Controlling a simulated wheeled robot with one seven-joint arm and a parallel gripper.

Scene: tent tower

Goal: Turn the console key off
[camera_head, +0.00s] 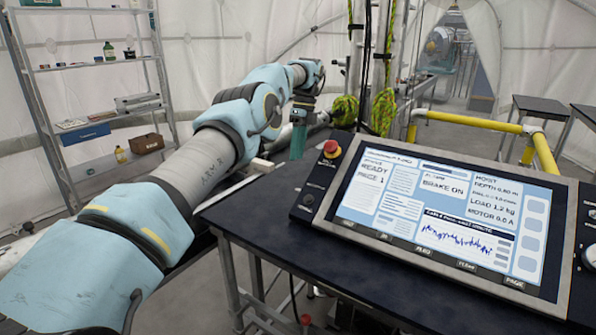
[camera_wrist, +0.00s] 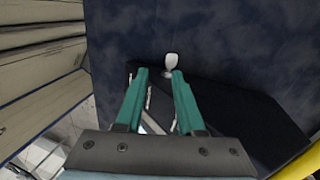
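A small pale key-like piece (camera_wrist: 171,61) stands on a dark surface in the wrist view. I take it for the console key. My gripper (camera_wrist: 160,73) is open, with its two teal fingers apart and nothing seen between the tips. The pale piece is just beyond the fingertips, nearer the right one; I cannot tell whether they touch. I cannot make out the key there. The console (camera_head: 375,243) has a lit screen (camera_head: 437,210) reading "READY" and "BRAKE ON".
A red mushroom button (camera_head: 331,148) and a small dial (camera_head: 308,199) are on the console's left strip. The dark table (camera_head: 250,210) carries the console. Yellow rails (camera_head: 470,120) stand behind. A shelf rack (camera_head: 100,65) is at the left.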

